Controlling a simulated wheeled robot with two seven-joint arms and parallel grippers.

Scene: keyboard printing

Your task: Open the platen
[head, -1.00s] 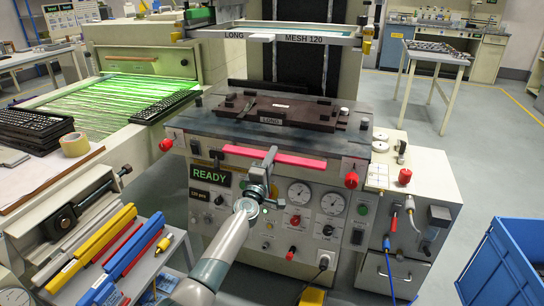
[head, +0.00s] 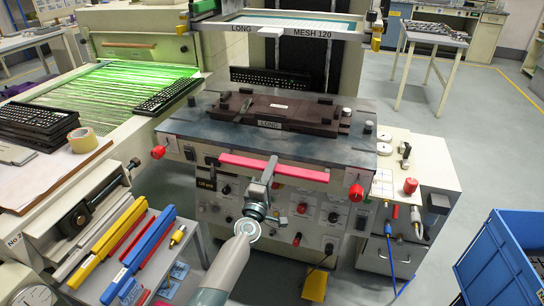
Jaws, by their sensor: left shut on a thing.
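The platen (head: 200,125) is a dark plate on the front of the printing machine. It carries a brown fixture (head: 285,112) labelled LONG and has a red handle bar (head: 240,162) along its front edge. The platen juts out toward me, and its front covers part of the control panel. My left gripper (head: 270,167) is shut on the red handle bar near its middle. The jaw tips are partly hidden against the bar. My right gripper is not in view.
The screen frame (head: 345,39) marked MESH 120 stands above and behind the platen. A black keyboard (head: 268,78) shows behind the platen. Red knobs (head: 158,152) flank the platen front. A blue crate (head: 500,255) stands at the right, and a tool shelf (head: 195,262) at the lower left.

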